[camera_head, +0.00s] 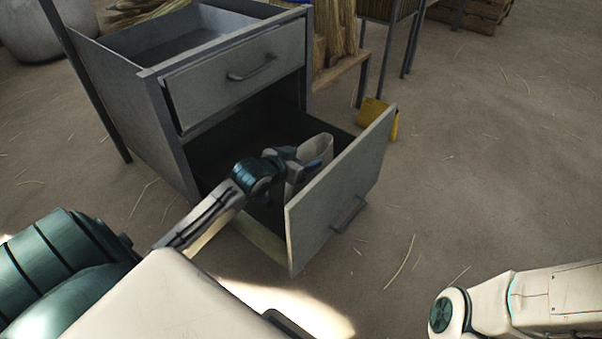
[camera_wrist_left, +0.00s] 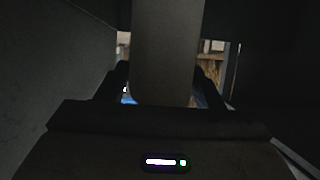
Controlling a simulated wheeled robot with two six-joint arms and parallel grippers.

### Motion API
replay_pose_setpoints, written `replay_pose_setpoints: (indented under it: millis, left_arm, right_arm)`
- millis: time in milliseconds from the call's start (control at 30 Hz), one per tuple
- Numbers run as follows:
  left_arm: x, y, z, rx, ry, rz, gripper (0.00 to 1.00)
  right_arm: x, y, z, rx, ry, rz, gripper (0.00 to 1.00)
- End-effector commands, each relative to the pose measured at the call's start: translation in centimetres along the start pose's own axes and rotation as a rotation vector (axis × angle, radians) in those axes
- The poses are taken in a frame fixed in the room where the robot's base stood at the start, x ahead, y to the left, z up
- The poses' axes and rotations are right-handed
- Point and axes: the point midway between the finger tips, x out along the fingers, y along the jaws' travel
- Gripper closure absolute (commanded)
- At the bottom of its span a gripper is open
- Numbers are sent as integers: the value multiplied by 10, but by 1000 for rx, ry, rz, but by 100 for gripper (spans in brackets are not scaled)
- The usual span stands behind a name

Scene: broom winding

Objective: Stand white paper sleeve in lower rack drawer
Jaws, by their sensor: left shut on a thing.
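The white paper sleeve (camera_head: 321,148) is inside the open lower rack drawer (camera_head: 334,204), near its front panel, and looks roughly upright. My left gripper (camera_head: 307,165) is down in the drawer and shut on the sleeve. In the left wrist view the sleeve (camera_wrist_left: 165,55) stands pale between the two dark fingers (camera_wrist_left: 165,90). The sleeve's lower end is hidden behind the drawer front and gripper in the head view, so I cannot tell if it touches the drawer floor. Of my right arm only a link shows at the lower right; its gripper is out of view.
The upper drawer (camera_head: 236,78) is shut or nearly so, above the open one. The rack's top tray (camera_head: 180,45) is open and looks empty. A yellow object (camera_head: 379,118) lies on the floor behind the drawer front. Straw bundles (camera_head: 335,30) stand behind. Floor to the right is clear.

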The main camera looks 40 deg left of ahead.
Motion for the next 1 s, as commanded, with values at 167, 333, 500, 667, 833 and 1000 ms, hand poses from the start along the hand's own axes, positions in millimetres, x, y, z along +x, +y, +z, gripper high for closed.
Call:
replay_pose_setpoints:
  millis: [167,333,500,667,833,1000]
  left_arm:
    - [8,0,20,0,0,0,71]
    - [15,0,36,0,1,0,71]
    - [14,0,34,1,1,0,71]
    - [15,0,36,0,0,0,71]
    - [17,0,40,0,1,0,71]
    - [19,0,45,0,1,0,71]
  right_arm:
    - [-13,4,-5,-2,-15,0,64]
    - [-24,7,-8,-3,-33,0,64]
    - [-22,6,-6,-3,-35,0,64]
    - [-21,6,-6,-3,-34,0,64]
    - [-19,6,-5,-3,-33,0,64]
    - [-18,5,-4,-3,-32,0,64]
